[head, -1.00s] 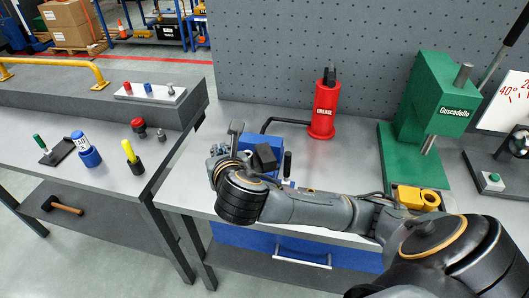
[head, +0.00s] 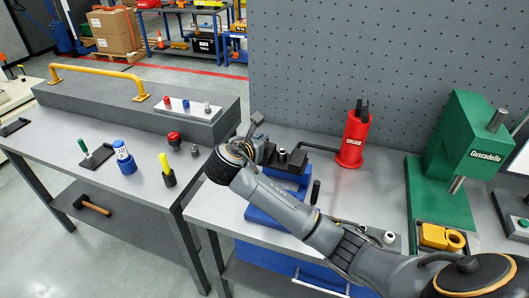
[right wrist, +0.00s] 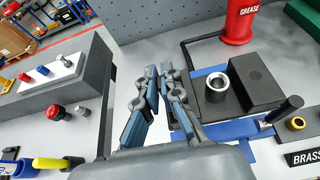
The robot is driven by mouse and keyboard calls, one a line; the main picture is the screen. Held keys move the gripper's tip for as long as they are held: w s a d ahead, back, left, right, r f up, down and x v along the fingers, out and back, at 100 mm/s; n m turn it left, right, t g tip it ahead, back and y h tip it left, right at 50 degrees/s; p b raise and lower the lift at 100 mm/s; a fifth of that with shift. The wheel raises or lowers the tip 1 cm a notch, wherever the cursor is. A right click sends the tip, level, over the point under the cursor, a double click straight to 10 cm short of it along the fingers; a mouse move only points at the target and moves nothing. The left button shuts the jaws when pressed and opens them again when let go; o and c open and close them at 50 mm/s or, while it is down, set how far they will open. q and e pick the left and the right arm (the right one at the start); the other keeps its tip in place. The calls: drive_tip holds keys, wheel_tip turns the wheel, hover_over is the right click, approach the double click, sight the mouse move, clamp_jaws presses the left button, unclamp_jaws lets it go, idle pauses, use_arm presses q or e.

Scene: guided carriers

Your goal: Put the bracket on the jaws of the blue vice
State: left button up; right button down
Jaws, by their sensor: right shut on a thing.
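The dark bracket (right wrist: 200,106) shows in the right wrist view as a flat plate with a pale metal ring on it and a taller dark block at its right. It is over the blue vice (right wrist: 190,130); I cannot tell whether it rests on the jaws. In the head view the bracket (head: 297,160) appears above the vice (head: 270,219), partly behind my arm. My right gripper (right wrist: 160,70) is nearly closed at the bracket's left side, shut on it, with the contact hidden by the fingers. My left gripper is out of view.
A red grease can (head: 354,138) stands behind the vice. A green press (head: 465,150) with a yellow block (head: 440,237) is at the right. The vice's black handle (right wrist: 284,109) is close by. A side bench (head: 130,130) at left holds small tools.

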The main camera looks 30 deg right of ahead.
drive_tip(key=w+f, duration=0.1)
drive_tip(key=w+d+f, duration=0.1)
drive_tip(key=f, duration=0.1)
drive_tip(key=d+f, duration=0.1)
drive_tip(key=shift+w+d+f+p, duration=0.2)
drive_tip(key=shift+w+f+p, duration=0.1)
drive_tip(key=shift+w, duration=0.1)
wheel_tip(320, 180, down, 2)
drive_tip(key=shift+f+p, duration=0.1)
drive_tip(key=shift+p, duration=0.35)
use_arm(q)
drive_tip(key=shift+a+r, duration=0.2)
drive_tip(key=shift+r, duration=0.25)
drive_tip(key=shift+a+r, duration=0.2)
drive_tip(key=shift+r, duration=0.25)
use_arm(e)
drive_tip(key=shift+f, duration=0.55)
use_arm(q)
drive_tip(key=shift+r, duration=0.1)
use_arm(e)
drive_tip(key=shift+f, duration=0.25)
drive_tip(key=c, duration=2)
unclamp_jaws()
drive_tip(key=shift+f, duration=0.2)
drive_tip(key=o, duration=0.4)
drive_tip(key=shift+c, duration=0.2)
drive_tip(key=shift+o, duration=0.6)
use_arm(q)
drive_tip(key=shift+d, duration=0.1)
